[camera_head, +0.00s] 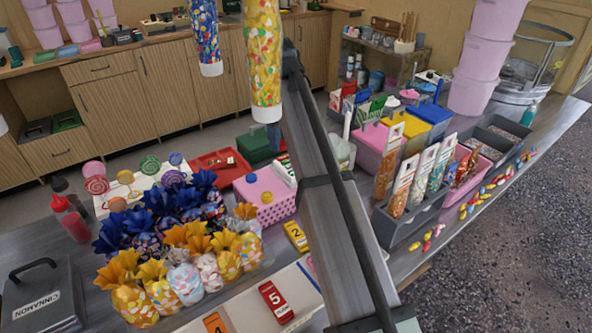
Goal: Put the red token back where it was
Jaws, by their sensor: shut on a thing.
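A red token (276,302) with a white 5 lies on a pale board (305,291) at the bottom centre, towards the front of the counter. An orange token (215,324) marked 4 lies to its left, cut off by the bottom edge. A yellow token (296,236) marked 2 lies farther back, left of a long grey bar. My gripper does not show in this view, so I cannot see its jaws or anything in them. The bar hides part of the counter to the right of the red token.
The grey bar (337,205) crosses the middle. A pink basket (265,207) and red tray (220,171) stand behind. Sweet tubes (263,60) hang above. Grey bins (398,232) fill the right.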

